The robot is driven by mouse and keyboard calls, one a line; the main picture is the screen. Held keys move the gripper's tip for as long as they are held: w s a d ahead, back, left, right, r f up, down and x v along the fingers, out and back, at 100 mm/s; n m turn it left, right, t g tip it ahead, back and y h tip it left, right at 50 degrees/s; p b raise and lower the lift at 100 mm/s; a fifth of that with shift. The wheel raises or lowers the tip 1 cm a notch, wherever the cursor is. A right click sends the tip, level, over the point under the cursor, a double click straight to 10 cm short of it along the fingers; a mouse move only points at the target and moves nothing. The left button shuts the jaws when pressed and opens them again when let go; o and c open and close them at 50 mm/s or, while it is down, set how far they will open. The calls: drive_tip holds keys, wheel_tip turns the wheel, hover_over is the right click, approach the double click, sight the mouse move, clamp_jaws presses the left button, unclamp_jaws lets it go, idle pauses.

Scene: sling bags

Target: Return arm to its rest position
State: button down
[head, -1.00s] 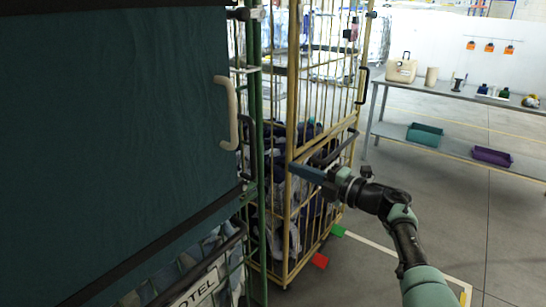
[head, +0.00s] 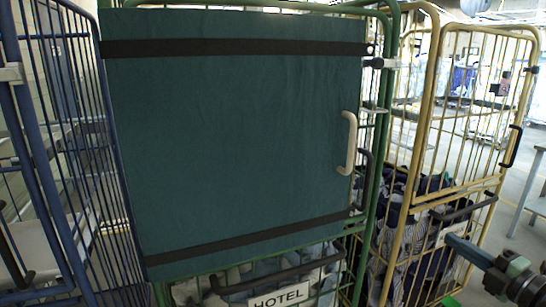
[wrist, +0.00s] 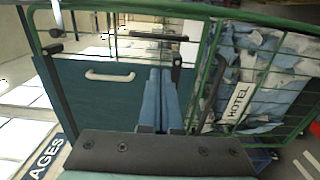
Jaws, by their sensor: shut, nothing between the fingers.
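My gripper (head: 462,246) is at the lower right of the head view, in front of the yellow cage trolley (head: 432,150). Its blue fingers lie together in the wrist view (wrist: 158,98), shut with nothing between them. My arm is only partly in the head view, cut off at the right edge. The wrist view looks toward a green cage trolley (wrist: 207,70) with a teal cover (wrist: 105,100) and a pale handle (wrist: 110,76). The fingers overlap the cover in that picture; I see no clear contact.
In the head view, the teal cover (head: 235,130) hangs on the green trolley (head: 383,150), above laundry and a HOTEL sign (head: 280,298). A blue cage trolley (head: 108,150) stands left. Dark laundry (head: 395,215) fills the yellow trolley. Some floor (head: 520,238) is clear at right.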

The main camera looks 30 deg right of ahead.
drive_tip(key=w+a+r+t+p, duration=0.1)
drive_tip(key=w+a+r+t, duration=0.1)
drive_tip(key=w+a+r, duration=0.3)
drive_tip(key=w+a+r+t, duration=0.2)
drive_tip(key=w+a+r, duration=0.1)
drive_tip(key=w+r, duration=0.35)
drive_tip(key=w+a+r+m+t+h+p, duration=0.1)
drive_tip(key=w+a+r+m+t, duration=0.1)
drive_tip(key=a+r, duration=0.65)
drive_tip(key=w+a+r+m+t+p, duration=0.1)
drive_tip(key=w+a+r+m+t, duration=0.15)
drive_tip(key=a+r, duration=0.65)
drive_tip(key=s+a+r+m+h+p, duration=0.1)
drive_tip(key=s+a+r+m+h, duration=0.1)
drive_tip(key=s+a+r+m, duration=0.4)
drive_tip(key=s+a+r+m+h+p, duration=0.1)
drive_tip(key=a+r+m, duration=0.2)
drive_tip(key=a, duration=0.5)
drive_tip(key=s+a+r+m+h+p, duration=0.1)
drive_tip(key=s+a+r+m+h, duration=0.1)
drive_tip(key=s+a+r+m, duration=0.4)
drive_tip(key=s+a+n+y, duration=0.2)
drive_tip(key=s+a+y, duration=0.4)
drive_tip(key=a, duration=0.4)
drive_tip(key=shift+a+t+y, duration=0.25)
drive_tip(key=shift+t+y, duration=0.1)
drive_tip(key=shift+y, duration=0.25)
